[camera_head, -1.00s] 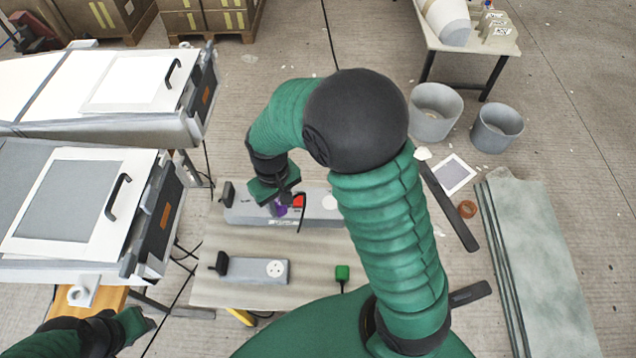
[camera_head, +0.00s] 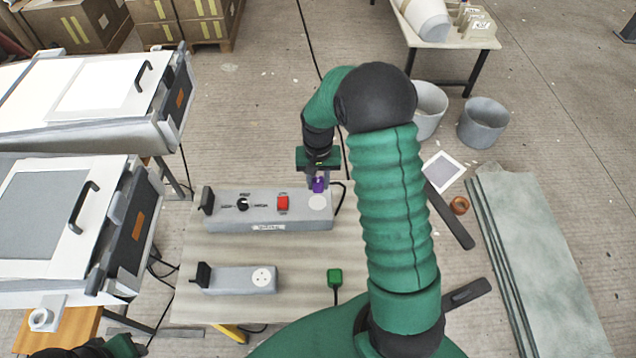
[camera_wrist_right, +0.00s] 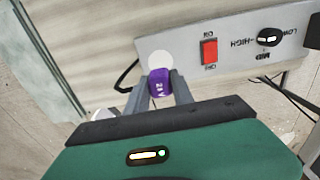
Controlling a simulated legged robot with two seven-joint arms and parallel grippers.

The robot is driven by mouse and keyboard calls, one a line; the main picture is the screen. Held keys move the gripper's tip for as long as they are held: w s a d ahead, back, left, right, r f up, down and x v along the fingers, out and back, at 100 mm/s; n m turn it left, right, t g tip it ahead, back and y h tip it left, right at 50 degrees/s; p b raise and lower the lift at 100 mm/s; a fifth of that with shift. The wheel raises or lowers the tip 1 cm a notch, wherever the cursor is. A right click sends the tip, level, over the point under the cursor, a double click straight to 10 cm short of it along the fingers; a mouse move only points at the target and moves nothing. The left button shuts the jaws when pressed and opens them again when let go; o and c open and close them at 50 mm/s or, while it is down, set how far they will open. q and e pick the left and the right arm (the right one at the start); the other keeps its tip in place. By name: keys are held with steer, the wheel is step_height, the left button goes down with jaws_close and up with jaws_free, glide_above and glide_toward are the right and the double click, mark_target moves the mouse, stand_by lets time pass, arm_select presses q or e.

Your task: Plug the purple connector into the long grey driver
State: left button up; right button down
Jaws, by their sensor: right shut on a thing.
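The long grey driver (camera_head: 262,212) lies on the table, with a black knob, a red switch and a round white socket (camera_head: 318,202) at its right end. My right gripper (camera_head: 318,180) is shut on the purple connector (camera_head: 318,186), just behind the socket in the head view. In the right wrist view the connector (camera_wrist_right: 160,83) sits between the fingers and overlaps the edge of the white socket (camera_wrist_right: 160,60). Whether they touch I cannot tell. My left gripper (camera_head: 124,346) shows only partly at the bottom left, and its fingers are hard to make out.
A shorter grey driver (camera_head: 235,280) with a white socket lies in front on the same table (camera_head: 300,262). A green connector (camera_head: 334,277) stands to its right. Two white-lidded moulds are at the left. Grey buckets (camera_head: 483,122) stand on the floor behind right.

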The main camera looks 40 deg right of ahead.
mark_target(318, 191)
steer(key=shift+a, duration=0.2)
steer(key=shift+f, duration=0.15)
step_height(318, 191, down, 5)
steer(key=b, duration=0.4)
steer(key=shift+d, duration=0.15)
steer(key=shift+f+b, duration=0.3)
steer(key=shift+b, duration=0.35)
steer(key=shift+r, duration=0.1)
steer(key=shift+s+p, duration=0.1)
steer(key=shift+p, duration=0.2)
steer(key=shift+p, duration=0.55)
stand_by(0.8)
steer(key=shift+f+b, duration=0.3)
steer(key=shift+f, duration=0.25)
